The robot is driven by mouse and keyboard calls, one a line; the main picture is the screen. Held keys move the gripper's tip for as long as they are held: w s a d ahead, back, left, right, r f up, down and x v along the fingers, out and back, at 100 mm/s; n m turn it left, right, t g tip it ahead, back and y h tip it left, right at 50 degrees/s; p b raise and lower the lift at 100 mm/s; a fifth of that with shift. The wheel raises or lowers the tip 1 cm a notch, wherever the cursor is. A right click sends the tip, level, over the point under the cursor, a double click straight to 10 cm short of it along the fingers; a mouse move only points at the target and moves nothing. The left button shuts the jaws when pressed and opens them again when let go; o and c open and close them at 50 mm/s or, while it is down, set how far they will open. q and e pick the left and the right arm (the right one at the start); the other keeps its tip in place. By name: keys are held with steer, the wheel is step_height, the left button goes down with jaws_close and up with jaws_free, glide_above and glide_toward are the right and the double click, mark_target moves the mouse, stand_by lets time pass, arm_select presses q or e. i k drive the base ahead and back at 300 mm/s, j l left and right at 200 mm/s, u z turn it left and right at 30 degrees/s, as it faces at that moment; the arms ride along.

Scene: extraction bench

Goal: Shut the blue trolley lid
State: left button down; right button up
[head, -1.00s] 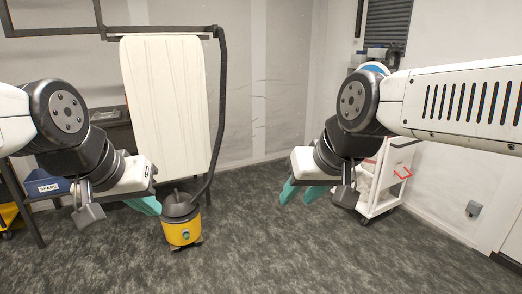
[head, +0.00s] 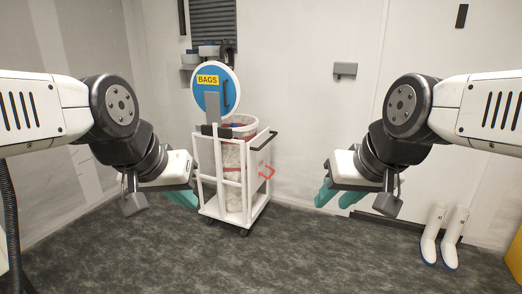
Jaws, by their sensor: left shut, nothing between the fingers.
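The blue trolley lid (head: 211,96) is a round disc with a white rim, a yellow BAGS label and a dark handle. It stands raised, upright, above the white trolley (head: 205,195), which holds a pale bag (head: 233,170) with its mouth uncovered. My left gripper (head: 183,199), with teal fingers, is shut and empty, left of the trolley in the picture and not seen touching it. My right gripper (head: 338,197) is right of the trolley, apart from it; its two teal fingers show a gap and hold nothing visible.
White boots (head: 432,235) stand by the wall at right. A yellow thing (head: 514,255) is at the right edge. The dark floor before the trolley is clear.

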mark_target(216, 91)
steer(key=i+z, duration=0.25)
steer(key=i, duration=1.15)
